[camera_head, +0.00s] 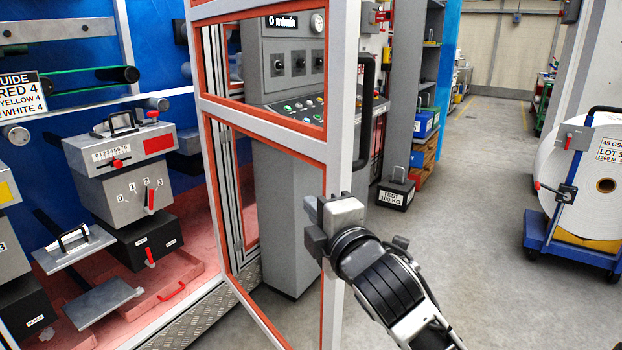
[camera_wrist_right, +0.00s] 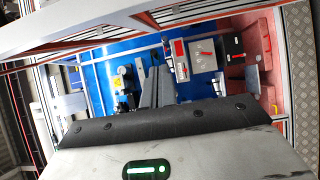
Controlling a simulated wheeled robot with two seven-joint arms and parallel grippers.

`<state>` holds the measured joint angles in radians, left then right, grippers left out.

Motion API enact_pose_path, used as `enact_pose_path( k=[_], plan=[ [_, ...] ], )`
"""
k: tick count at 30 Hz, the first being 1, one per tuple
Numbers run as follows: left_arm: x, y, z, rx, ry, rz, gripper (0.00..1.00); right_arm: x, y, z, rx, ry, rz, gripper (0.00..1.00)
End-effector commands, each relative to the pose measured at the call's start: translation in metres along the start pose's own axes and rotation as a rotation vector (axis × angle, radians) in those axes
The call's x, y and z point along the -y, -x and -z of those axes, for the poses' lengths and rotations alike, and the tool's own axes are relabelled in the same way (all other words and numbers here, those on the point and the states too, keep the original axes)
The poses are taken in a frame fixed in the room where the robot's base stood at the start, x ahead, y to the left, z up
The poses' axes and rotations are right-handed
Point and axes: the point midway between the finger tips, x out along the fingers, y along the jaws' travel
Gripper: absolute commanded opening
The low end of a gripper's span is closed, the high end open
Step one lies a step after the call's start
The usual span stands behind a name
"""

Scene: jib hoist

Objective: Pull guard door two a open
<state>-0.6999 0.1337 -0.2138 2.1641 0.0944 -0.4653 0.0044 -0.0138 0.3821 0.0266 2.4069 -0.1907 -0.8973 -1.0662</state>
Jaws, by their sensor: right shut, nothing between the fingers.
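A guard door (camera_head: 265,133), a grey frame with orange-red inner edging, stands swung out from the machine's opening; it also shows across the top of the wrist view (camera_wrist_right: 120,28). I cannot read a door label. Its black bar handle (camera_head: 367,112) is on the right-hand upright, above my right gripper. My right gripper (camera_head: 314,226) is shut and empty, in front of the lower part of that upright. I cannot tell whether it touches the door. Its closed fingers (camera_wrist_right: 155,88) point towards the machine interior in the wrist view. My left gripper is not in view.
The open machine bay at left holds grey units with red levers (camera_head: 125,165). A grey control cabinet (camera_head: 285,190) stands behind the door. A 100 kg test weight (camera_head: 395,194) is on the floor, and a blue roll cart (camera_head: 575,235) is at right. Floor between them is clear.

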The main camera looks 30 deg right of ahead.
Motion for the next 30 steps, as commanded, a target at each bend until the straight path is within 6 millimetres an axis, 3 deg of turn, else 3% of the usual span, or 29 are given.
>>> enact_pose_path(
  k=[15, 21, 30],
  plan=[
    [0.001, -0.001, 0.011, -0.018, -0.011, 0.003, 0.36, 0.0, -0.1, 0.001, -0.001, -0.003, 0.002, 0.0],
    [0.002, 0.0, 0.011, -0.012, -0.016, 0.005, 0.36, 0.002, -0.103, -0.029, -0.001, 0.001, 0.006, 0.0],
    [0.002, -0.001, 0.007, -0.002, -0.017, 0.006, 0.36, 0.002, -0.105, -0.038, -0.003, 0.0, 0.004, 0.0]
  ],
)
